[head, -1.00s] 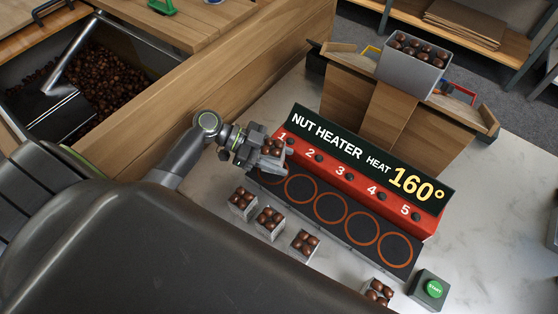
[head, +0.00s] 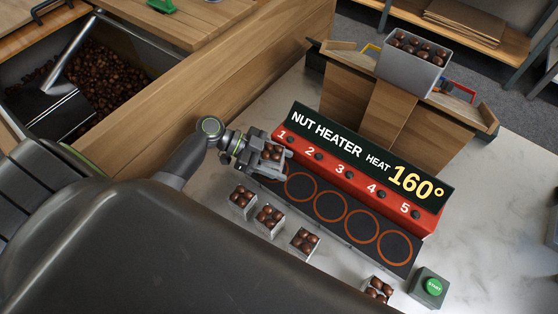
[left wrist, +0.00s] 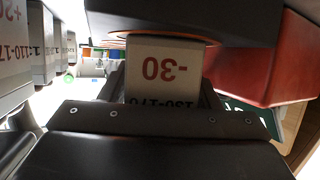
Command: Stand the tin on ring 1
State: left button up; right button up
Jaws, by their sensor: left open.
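The tin (head: 273,152), a small grey box of chestnuts, stands at the left end of the nut heater's dark plate, by number 1. Ring 1 is hidden under the tin and my left gripper. My left gripper (head: 275,158) is open, with its fingers on either side of the tin. In the left wrist view the tin's labelled face (left wrist: 165,68) shows between the dark fingers. Whether its base rests fully on the plate cannot be seen. My right gripper is not in view.
Orange rings 2 to 5 on the heater plate (head: 346,232) are empty. Several filled tins (head: 270,218) stand in front of the heater. A green start button (head: 433,287) is at its right. A larger grey box of chestnuts (head: 410,72) stands on the wooden stand behind.

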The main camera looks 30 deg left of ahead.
aim_at(263, 155)
pick_arm(q)
jog(key=shift+r, duration=0.25)
jog(key=b+v, duration=0.1)
jog(key=v, duration=0.4)
jog(key=shift+a+f+b, duration=0.1)
jog(key=shift+a+b, duration=0.25)
jog(key=shift+v, duration=0.85)
